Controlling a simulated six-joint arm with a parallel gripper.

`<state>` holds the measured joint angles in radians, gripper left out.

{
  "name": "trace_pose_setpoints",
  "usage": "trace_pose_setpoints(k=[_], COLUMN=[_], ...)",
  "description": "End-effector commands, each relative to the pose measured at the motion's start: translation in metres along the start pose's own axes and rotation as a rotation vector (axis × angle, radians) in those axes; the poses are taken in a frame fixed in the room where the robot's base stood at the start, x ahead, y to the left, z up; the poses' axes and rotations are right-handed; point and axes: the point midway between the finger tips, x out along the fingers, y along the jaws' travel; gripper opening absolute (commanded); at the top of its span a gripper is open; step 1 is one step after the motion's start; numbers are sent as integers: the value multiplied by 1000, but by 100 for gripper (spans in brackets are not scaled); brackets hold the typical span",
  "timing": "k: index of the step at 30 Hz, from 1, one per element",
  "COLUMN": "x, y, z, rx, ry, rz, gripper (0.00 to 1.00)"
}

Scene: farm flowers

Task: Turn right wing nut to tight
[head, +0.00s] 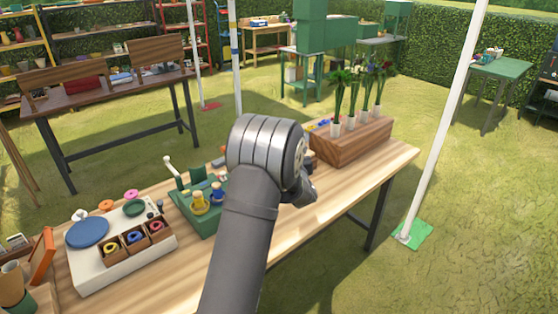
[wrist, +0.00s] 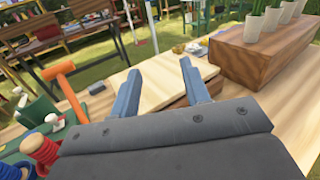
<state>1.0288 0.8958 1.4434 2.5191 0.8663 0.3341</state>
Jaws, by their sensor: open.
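My gripper (wrist: 158,68) is open in the wrist view, its two blue-grey fingers apart with nothing seen held between them. Beyond and below the fingers is a pale wooden board (wrist: 158,88) on the workbench, with a darker wooden edge showing near the right finger. I cannot make out the right wing nut in either view; the gripper body covers much of the near area. In the head view my arm hides the part of the bench around the gripper, and the fingers cannot be made out there.
A brown wooden block (head: 345,150) with several flower vases stands at the right of the bench (head: 385,163). To the left are a green box (head: 197,222) with spools and a white tray (head: 90,278). An orange mallet (wrist: 58,70) shows left of the gripper.

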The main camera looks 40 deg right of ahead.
Motion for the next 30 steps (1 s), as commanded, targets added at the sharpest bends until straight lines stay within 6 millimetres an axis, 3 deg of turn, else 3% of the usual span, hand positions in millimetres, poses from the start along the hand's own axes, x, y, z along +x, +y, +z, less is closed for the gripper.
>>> trace_pose_setpoints(k=[17, 30], x=[-22, -48], y=[24, 36], z=[-9, -22], rx=[-1358, -2435], ry=[-10, -243], rz=[244, 464], gripper=[43, 43])
